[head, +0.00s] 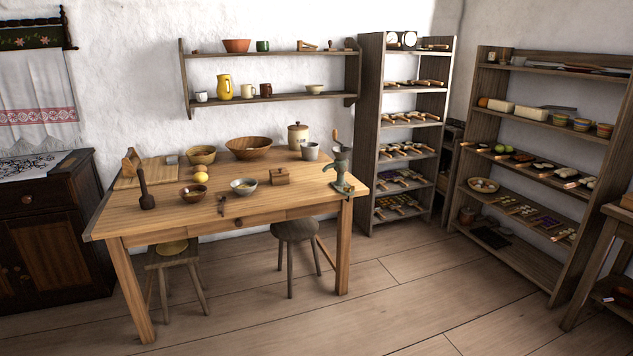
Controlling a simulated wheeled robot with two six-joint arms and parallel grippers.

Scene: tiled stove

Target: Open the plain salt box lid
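A small plain wooden box (280,177) sits near the right-middle of the wooden table, and it looks like the salt box. Its top appears closed, with a small raised part on it, but it is too small to make out the lid's edge or hinge. Neither of my grippers is in the head view.
The table (230,205) also holds a metal grinder (341,172), a white bowl (243,186), wooden bowls (249,147), a lidded crock (298,136), a grey cup (310,151) and a dark mallet (145,190). Floor (420,290) is free at the right.

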